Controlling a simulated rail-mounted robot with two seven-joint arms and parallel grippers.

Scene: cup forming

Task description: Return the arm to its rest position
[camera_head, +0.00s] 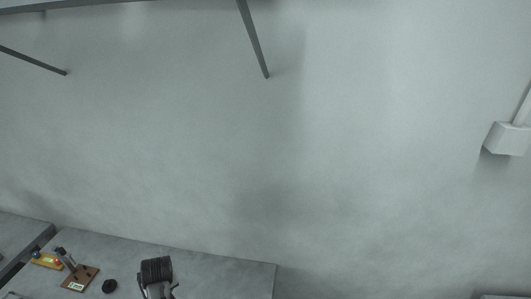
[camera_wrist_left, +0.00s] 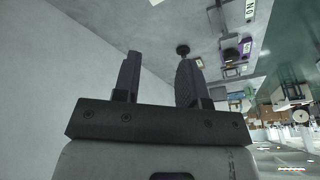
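My left gripper (camera_wrist_left: 158,60) shows in the left wrist view. Its two dark fingers stand well apart with an empty gap between them, so it is open. A pale wall lies behind the gap. A small black round thing (camera_wrist_left: 182,49) shows just past the tip of the right-hand finger; I cannot tell how far off it is.
In the head view, a grey bench top (camera_head: 225,274) fills the lower left. A bare wall (camera_head: 300,180) rises behind.

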